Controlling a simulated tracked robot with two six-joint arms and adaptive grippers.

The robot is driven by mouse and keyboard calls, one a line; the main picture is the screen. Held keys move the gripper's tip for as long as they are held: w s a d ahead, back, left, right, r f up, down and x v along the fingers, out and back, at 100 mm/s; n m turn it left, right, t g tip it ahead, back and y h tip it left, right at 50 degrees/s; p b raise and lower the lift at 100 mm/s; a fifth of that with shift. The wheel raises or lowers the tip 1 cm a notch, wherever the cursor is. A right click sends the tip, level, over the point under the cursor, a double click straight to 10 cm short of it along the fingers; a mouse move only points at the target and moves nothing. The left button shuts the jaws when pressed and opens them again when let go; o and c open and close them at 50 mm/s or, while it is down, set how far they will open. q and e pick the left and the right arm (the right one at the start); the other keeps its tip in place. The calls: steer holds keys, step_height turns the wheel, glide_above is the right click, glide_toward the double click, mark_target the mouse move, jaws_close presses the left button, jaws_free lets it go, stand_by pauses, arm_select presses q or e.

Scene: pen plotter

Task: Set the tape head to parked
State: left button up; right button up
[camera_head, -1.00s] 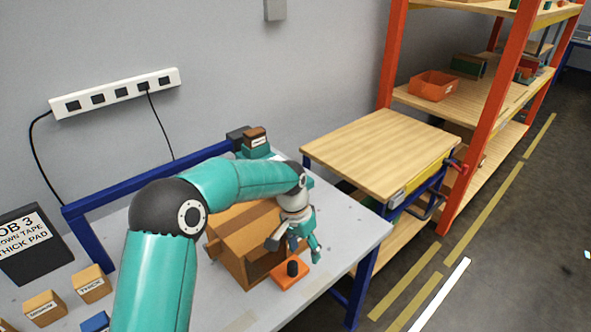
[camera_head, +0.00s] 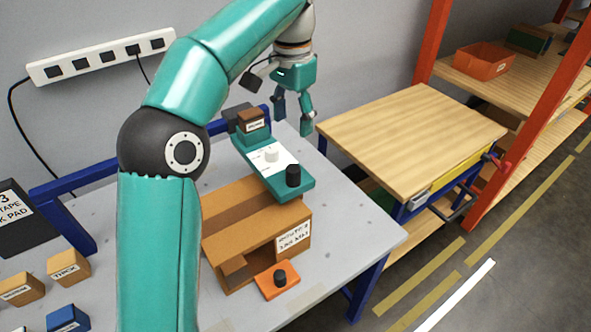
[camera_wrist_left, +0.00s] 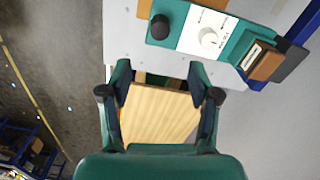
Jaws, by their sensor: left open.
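The teal tape head unit (camera_head: 308,183) stands beyond the cardboard box on the grey table. It carries a white panel with a white knob (camera_head: 271,155), a black knob (camera_head: 293,175) at its near end and a brown labelled block (camera_head: 251,120) at its far end. In the wrist view the white knob (camera_wrist_left: 209,38) and black knob (camera_wrist_left: 160,27) lie above the fingers; the panel print is too small to read. My left gripper (camera_head: 293,117) is open and empty, raised above the unit's far right side, apart from it. My right gripper is not in view.
A cardboard box (camera_head: 225,215) sits in front of the unit, with an orange base with a black knob (camera_head: 279,279) before it. Labelled blocks (camera_head: 69,268) lie at left. A wooden-topped bench (camera_head: 410,135) stands right of the table. A power strip (camera_head: 100,58) is on the wall.

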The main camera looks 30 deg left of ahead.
mark_target(293, 167)
arm_select(q)
step_height(293, 167, down, 15)
steer(key=b, duration=0.2)
steer(key=shift+w+b, duration=0.1)
steer(key=shift+b, duration=0.2)
steer(key=shift+r, duration=0.1)
jaws_close()
